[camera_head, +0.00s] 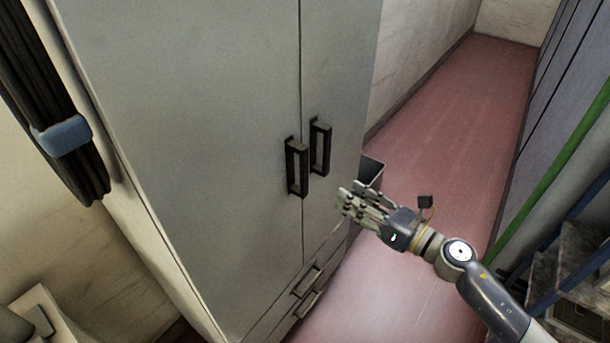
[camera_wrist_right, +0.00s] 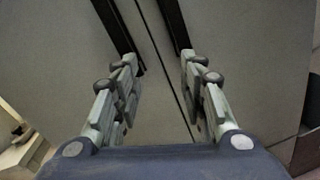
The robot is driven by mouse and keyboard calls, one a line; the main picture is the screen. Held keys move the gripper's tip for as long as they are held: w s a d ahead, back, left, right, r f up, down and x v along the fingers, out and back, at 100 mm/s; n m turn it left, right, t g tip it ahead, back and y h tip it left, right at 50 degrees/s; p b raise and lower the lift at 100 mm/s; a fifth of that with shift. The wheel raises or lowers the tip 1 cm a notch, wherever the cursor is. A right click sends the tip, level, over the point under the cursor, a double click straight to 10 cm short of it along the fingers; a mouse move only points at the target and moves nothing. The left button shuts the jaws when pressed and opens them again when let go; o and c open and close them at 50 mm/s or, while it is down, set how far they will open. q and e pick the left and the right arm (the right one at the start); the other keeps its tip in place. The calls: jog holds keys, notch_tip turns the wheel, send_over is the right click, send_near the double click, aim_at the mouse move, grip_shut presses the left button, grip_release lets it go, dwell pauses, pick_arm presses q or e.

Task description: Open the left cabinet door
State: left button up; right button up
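The tall grey cabinet has a left door (camera_head: 190,130) and a right door (camera_head: 341,70). Both look shut, with a thin seam between them. The left door's black vertical handle (camera_head: 291,170) stands beside the right door's similar handle (camera_head: 326,150). My right gripper (camera_head: 345,198) is to the right of and slightly below the handles, apart from them in the head view. In the right wrist view, its fingers (camera_wrist_right: 158,68) are spread with nothing between them. The left handle (camera_wrist_right: 117,28) and right handle (camera_wrist_right: 175,22) show beyond the fingertips. My left gripper is out of view.
Drawers with black handles (camera_head: 306,282) sit below the doors. A dark open bin (camera_head: 371,170) stands behind the gripper, beside the cabinet. Red floor (camera_head: 430,120) runs clear along the aisle. Blue-grey shelving with a green rail (camera_head: 560,165) borders the right side.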

aim_at(306, 175)
jog(key=s+a+r+n+g+y, duration=0.1)
jog(key=s+a+r+n+g, duration=0.15)
jog(key=r+n, duration=0.25)
jog(key=shift+t, duration=0.45)
jog(key=p+x, duration=0.3)
jog(key=x, duration=0.7)
jog(key=shift+s+a+f, duration=0.1)
jog(key=shift+s+f, duration=0.1)
jog(key=shift+s, duration=0.05)
jog(key=shift+w+a+f, duration=0.1)
jog(key=shift+w+a, duration=0.25)
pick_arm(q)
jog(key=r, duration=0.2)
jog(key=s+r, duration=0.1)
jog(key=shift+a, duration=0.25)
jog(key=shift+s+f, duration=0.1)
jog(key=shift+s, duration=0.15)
pick_arm(e)
grip_shut()
